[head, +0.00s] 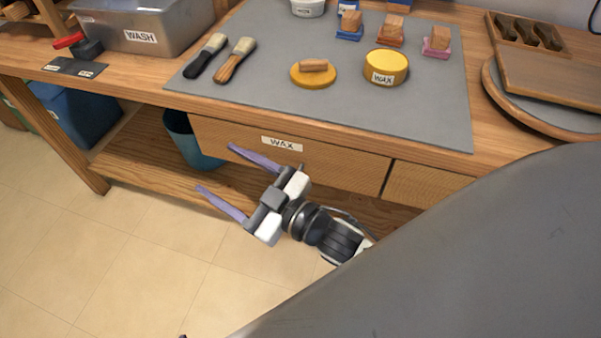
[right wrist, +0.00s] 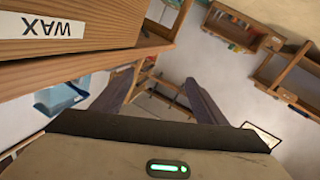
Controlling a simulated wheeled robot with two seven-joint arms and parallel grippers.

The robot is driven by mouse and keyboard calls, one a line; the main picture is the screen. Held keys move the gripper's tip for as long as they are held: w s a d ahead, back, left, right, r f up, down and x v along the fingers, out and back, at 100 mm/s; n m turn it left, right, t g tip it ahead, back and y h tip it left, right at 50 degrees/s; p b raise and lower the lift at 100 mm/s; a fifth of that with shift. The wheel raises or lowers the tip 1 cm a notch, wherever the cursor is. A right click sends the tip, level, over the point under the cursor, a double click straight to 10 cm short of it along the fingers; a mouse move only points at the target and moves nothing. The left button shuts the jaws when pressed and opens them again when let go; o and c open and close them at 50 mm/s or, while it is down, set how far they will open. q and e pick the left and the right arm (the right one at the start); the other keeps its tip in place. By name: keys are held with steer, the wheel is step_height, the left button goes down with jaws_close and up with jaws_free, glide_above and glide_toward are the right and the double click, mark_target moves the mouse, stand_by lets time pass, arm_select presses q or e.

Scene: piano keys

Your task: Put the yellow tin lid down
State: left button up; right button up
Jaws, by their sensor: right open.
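A flat yellow disc, which looks like the tin lid (head: 299,78), lies on the grey mat (head: 240,97) with a small wooden piece (head: 314,65) on top of it. The round yellow tin marked WAX (head: 386,67) stands just right of it; I cannot tell whether its yellow top is a cover or wax. My right gripper (head: 217,168) is open and empty, in front of the bench and below its top, apart from the lid. In the right wrist view its fingers (right wrist: 160,92) are spread with nothing between them. My left gripper is not in view.
A drawer front marked WAX (head: 340,160) is behind my right gripper. Two brushes (head: 222,58), several wooden-topped blocks (head: 390,30) and a metal WASH bin (head: 145,25) are on the bench. A round board (head: 540,110) is at right. The mat's front strip is clear.

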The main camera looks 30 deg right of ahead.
steer(key=s+d+f+m+g+h, duration=0.2)
steer(key=s+f+g, duration=0.2)
steer(key=s+f, duration=0.4)
steer(key=s+d+f+m+g+h, duration=0.2)
steer(key=s+d+f+m+g, duration=0.1)
steer(key=s+f, duration=0.6)
step_height(320, 180, down, 4)
steer(key=shift+d+r+g, duration=0.2)
steer(key=shift+r+g, duration=0.05)
steer(key=shift+g, duration=0.25)
